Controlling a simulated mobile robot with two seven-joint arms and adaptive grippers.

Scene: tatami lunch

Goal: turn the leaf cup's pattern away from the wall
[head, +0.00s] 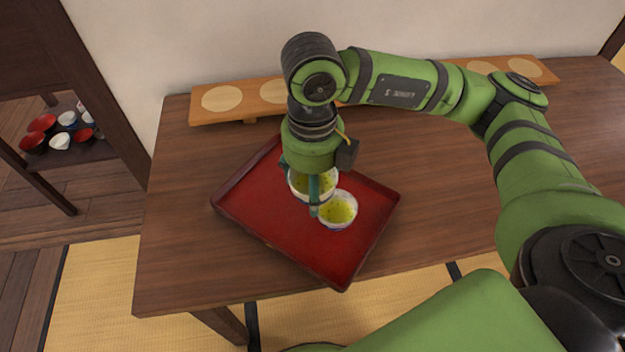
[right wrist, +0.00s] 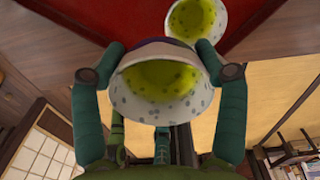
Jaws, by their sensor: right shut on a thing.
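Two pale cups of green tea are on or over the red tray (head: 262,222). One cup (head: 299,184) is between the fingers of my right gripper (head: 299,186), which is shut on it. In the right wrist view this held cup (right wrist: 165,92) shows grey spots on its white wall, with a finger on each side. The other cup (head: 338,211) is close beside it, toward the front right; it also shows in the right wrist view (right wrist: 209,24). I cannot tell a leaf pattern on either cup, or whether the held cup touches the tray. My left gripper is out of view.
The tray lies askew on a wooden table (head: 440,215). A long wooden board (head: 245,104) with pale round discs stands along the wall (head: 200,45) behind. A low shelf (head: 85,150) with several red and white bowls is at the left. The table right of the tray is clear.

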